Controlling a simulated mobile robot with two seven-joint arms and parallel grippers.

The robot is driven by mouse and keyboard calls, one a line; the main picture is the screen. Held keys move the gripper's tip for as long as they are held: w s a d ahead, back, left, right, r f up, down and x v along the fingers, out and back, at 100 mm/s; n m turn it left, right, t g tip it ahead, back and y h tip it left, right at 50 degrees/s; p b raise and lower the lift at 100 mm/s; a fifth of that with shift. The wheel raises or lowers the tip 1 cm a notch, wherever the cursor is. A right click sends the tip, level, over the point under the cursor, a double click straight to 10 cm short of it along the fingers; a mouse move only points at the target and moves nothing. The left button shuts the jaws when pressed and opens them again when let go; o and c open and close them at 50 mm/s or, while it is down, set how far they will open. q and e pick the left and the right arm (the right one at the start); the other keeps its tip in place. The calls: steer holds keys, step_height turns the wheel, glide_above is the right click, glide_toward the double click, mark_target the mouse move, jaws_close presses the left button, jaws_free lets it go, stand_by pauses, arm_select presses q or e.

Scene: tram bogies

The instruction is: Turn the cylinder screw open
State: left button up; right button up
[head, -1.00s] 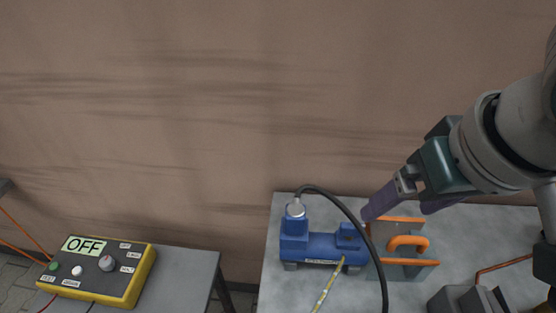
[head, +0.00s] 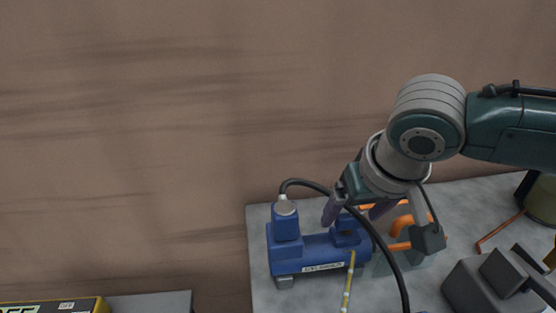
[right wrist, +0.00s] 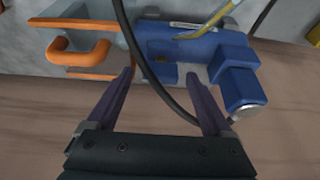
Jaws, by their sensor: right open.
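The blue cylinder (head: 308,256) lies on the grey table, with a label on its front side. A raised blue block (head: 347,232) stands at its right end. I cannot make out the screw clearly. My right gripper (head: 356,213) is open, pointing down close above and behind that right end, with nothing seen between its fingers. In the right wrist view the cylinder (right wrist: 205,48) lies beyond the open fingers (right wrist: 160,76), and the black cable crosses between them. My left gripper is not in view.
The black cable (head: 383,247) arches from the cylinder's left connector in front of my gripper. A bracket with an orange handle (head: 402,226) stands right of the cylinder. A yellow striped rod (head: 349,282) leans at the front. Grey blocks (head: 487,283) stand at front right.

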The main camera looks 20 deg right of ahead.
steer(key=shift+w+f, duration=0.1)
steer(key=shift+f, duration=0.15)
jaws_close()
stand_by(0.6)
